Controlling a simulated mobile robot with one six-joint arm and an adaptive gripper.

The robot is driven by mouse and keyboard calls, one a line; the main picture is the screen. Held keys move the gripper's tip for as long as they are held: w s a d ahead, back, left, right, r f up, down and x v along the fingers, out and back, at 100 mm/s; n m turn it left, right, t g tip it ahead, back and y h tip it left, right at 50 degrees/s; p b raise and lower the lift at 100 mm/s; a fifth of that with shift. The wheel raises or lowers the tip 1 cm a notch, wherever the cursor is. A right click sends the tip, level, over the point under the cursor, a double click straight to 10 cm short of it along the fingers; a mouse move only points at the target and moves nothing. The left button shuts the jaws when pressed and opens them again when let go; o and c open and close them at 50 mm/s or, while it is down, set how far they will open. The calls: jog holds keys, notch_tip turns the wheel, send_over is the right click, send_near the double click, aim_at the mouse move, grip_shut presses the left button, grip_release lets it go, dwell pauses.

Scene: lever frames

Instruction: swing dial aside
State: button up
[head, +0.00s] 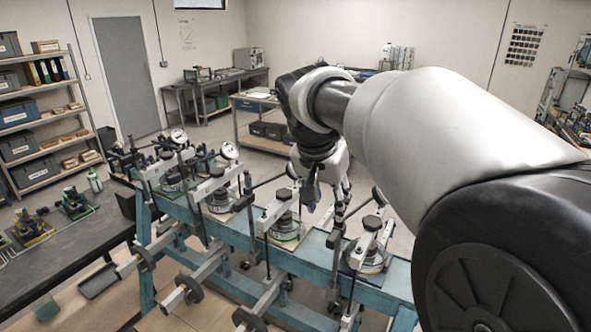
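A row of lever frames stands on a long blue bench (318,246). A round white dial (229,151) is mounted above the second frame from the left, and another dial (178,136) sits above the leftmost one. Any dials at the frames nearer my arm are hidden or too small to make out. My gripper (311,196) points down over the bench, behind and right of the third frame's weight stack (286,219). Its fingers are small and dark, and I cannot tell whether they are open or touch anything.
Lever bars with round weights (188,288) stick out from the bench's near side. A dark table (60,250) with small devices stands at left, with a shelf (40,130) behind it. A work table (262,140) stands behind the bench. My arm covers much of the right side.

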aim_at(333, 237)
jog(key=x, duration=0.5)
jog(key=w+x, duration=0.1)
jog(key=x, duration=1)
jog(key=shift+w+p, duration=0.35)
jog(key=shift+p, duration=0.05)
grip_shut()
